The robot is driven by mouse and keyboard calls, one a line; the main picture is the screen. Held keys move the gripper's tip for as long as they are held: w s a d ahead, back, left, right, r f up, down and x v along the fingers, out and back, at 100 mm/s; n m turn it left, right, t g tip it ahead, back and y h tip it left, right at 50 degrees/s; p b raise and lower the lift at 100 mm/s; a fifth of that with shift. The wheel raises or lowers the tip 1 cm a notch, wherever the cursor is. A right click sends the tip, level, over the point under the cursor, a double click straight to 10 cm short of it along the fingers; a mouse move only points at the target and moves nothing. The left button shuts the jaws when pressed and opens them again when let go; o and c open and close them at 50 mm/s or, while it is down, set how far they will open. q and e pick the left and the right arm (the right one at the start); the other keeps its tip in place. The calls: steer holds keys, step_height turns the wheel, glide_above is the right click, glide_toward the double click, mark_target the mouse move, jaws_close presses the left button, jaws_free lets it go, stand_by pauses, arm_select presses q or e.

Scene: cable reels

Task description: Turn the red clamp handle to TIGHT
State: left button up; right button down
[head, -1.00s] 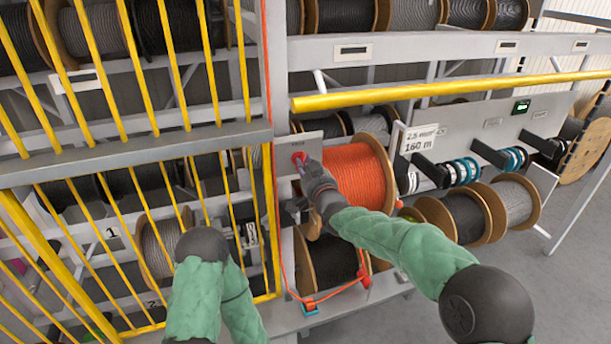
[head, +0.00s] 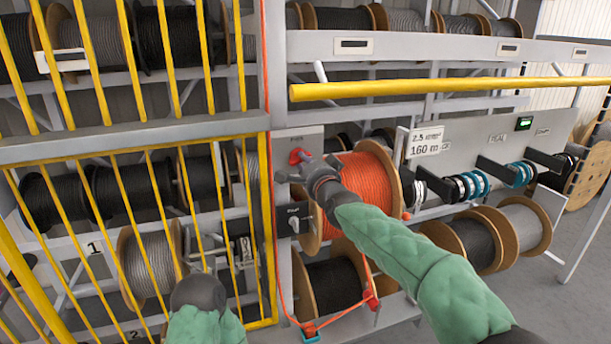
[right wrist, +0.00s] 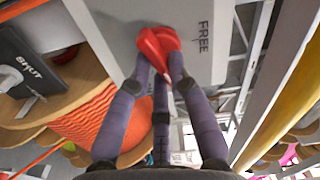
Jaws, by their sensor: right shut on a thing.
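The red clamp handle (head: 298,155) sits on a light grey panel (head: 309,136) at the left end of the orange cable reel (head: 365,181). My right gripper (head: 302,165) reaches it from the lower right. In the right wrist view the fingers are shut on the red handle (right wrist: 157,48), with the fingertips against its sides. The word FREE (right wrist: 203,37) stands upside down or sideways on the panel beside it. The word TIGHT is not readable in either view.
A black switch plate (head: 293,219) lies just below my right gripper; the wrist view shows SHUT on a dark plate (right wrist: 30,72). A yellow rail (head: 400,90) runs above. Yellow bars (head: 160,210) fence the left side. Orange cable hangs down the post.

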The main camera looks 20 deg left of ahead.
steer(key=m+b, duration=0.1)
steer(key=m, duration=0.1)
steer(key=m+b, duration=0.1)
steer(key=m, duration=0.1)
steer(key=shift+f+m, duration=0.2)
steer(key=shift+m, duration=0.1)
steer(key=shift+s+a+f+m+b, duration=0.1)
steer(key=shift+m+b, duration=0.35)
steer(key=shift+m, duration=0.85)
steer(key=shift+a+m+b, duration=0.1)
steer(key=shift+m+b, duration=0.3)
steer(key=shift+m, duration=0.9)
steer(key=c, duration=1.1)
jaws_free()
steer(key=shift+d, duration=0.1)
steer(key=shift+c, duration=0.2)
steer(key=shift+s, duration=0.1)
